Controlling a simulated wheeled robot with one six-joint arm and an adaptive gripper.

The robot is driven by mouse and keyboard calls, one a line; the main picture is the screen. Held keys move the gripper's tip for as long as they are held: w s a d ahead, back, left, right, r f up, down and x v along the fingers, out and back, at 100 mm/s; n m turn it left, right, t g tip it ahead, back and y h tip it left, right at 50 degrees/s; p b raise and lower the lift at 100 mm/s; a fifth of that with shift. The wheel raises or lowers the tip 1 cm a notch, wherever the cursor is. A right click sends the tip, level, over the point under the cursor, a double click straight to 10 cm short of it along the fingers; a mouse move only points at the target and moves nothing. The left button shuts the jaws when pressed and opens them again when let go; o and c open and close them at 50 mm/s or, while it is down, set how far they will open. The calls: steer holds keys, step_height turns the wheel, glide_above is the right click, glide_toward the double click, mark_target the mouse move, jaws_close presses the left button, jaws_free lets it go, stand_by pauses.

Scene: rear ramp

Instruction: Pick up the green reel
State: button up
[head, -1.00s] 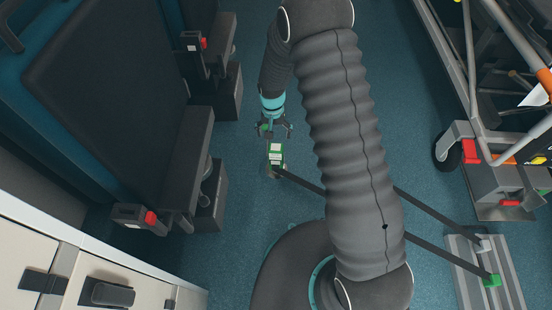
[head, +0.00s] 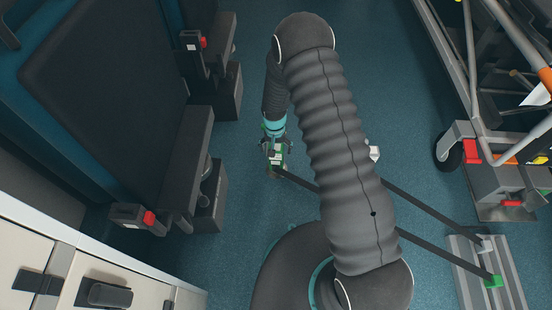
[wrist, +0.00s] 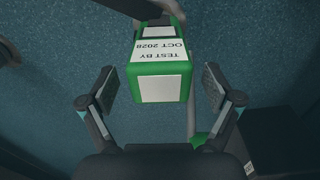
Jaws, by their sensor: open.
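The green reel (wrist: 162,67) is a green block-shaped body with white labels, one reading "TEST BY OCT 2028". In the wrist view it sits at the upper centre, between and just beyond my open fingers. In the head view the reel (head: 275,158) is on the floor, with a dark strap running from it to the lower right. My gripper (wrist: 160,95) is open, with one finger on each side of the reel and visible gaps to both. In the head view my gripper (head: 276,143) is at the reel's upper end, partly covering it.
Seats (head: 185,160) with red buckles stand to the left. A wheeled stretcher (head: 490,150) stands to the right. The dark strap (head: 430,215) runs under my arm to a grey floor rail (head: 465,265) at lower right.

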jaws_close()
steer(key=shift+r, duration=0.15)
steer(key=shift+r, duration=0.35)
steer(key=r, duration=0.2)
steer(key=d+r, duration=0.1)
steer(key=r, duration=0.1)
steer(key=d+r, duration=0.6)
steer(key=d, duration=0.4)
steer(key=shift+d+p, duration=0.35)
steer(key=shift+p, duration=0.05)
steer(key=shift+r, duration=0.2)
steer(key=shift+r+p, duration=0.85)
steer(key=shift+r, duration=0.5)
